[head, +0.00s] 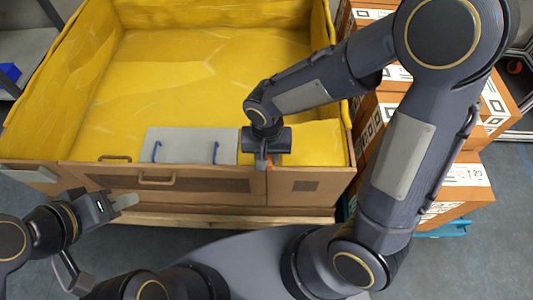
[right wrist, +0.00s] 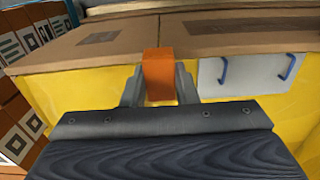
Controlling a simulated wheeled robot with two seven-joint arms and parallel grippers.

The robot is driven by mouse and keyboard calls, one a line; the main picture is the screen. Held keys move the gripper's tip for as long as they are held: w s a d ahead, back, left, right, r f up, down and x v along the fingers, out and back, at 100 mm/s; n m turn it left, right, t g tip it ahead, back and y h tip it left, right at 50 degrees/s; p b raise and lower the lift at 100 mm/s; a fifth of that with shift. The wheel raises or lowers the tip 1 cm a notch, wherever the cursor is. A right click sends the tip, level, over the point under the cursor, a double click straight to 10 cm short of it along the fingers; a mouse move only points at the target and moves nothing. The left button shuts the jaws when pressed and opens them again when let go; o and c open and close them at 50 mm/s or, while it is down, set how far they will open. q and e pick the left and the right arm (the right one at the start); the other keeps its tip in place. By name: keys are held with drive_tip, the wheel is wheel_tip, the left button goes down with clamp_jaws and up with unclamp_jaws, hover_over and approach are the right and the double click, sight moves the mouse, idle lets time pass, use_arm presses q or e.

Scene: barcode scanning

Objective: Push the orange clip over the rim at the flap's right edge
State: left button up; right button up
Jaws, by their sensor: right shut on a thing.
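The orange clip (right wrist: 158,75) sits between the two fingers of my right gripper (right wrist: 160,88), which is shut on it. In the right wrist view the clip overlaps the box's brown rim, at the seam by the flap's edge. Whether it straddles the rim or is just in front of it I cannot tell. In the head view only a bit of orange shows beside my right gripper (head: 263,162), at the right end of the brown flap (head: 205,182). My left gripper (head: 124,203) is empty in front of the box's left part; its finger gap is unclear.
The large box has a yellow lining (head: 190,75). A grey panel with blue handles (head: 185,146) lies inside its front edge, left of my right gripper. Stacked orange-brown cartons (head: 465,175) stand to the right. Floor shows at the lower left.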

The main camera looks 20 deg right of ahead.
sight(269, 169)
drive_tip(key=shift+s+d+f+b, duration=0.1)
drive_tip(key=shift+s+f+b, duration=0.1)
drive_tip(key=shift+f+b, duration=1.1)
drive_tip(key=shift+s+d+f+b, duration=0.1)
drive_tip(key=shift+s+f+b, duration=0.1)
drive_tip(key=shift+f+b, duration=1.05)
drive_tip(key=shift+f, duration=0.3)
drive_tip(key=o, duration=0.9)
drive_tip(key=shift+w+r+p, duration=0.1)
drive_tip(key=shift+r+p, duration=0.3)
drive_tip(key=shift+r, duration=0.05)
drive_tip(key=shift+o, duration=0.6)
drive_tip(key=r+p, duration=0.1)
drive_tip(key=r, duration=0.3)
drive_tip(key=r+p, duration=0.2)
drive_tip(key=r, duration=0.3)
drive_tip(key=shift+w+a+p, duration=0.1)
drive_tip(key=shift+a+p, duration=0.1)
drive_tip(key=shift+p, duration=0.1)
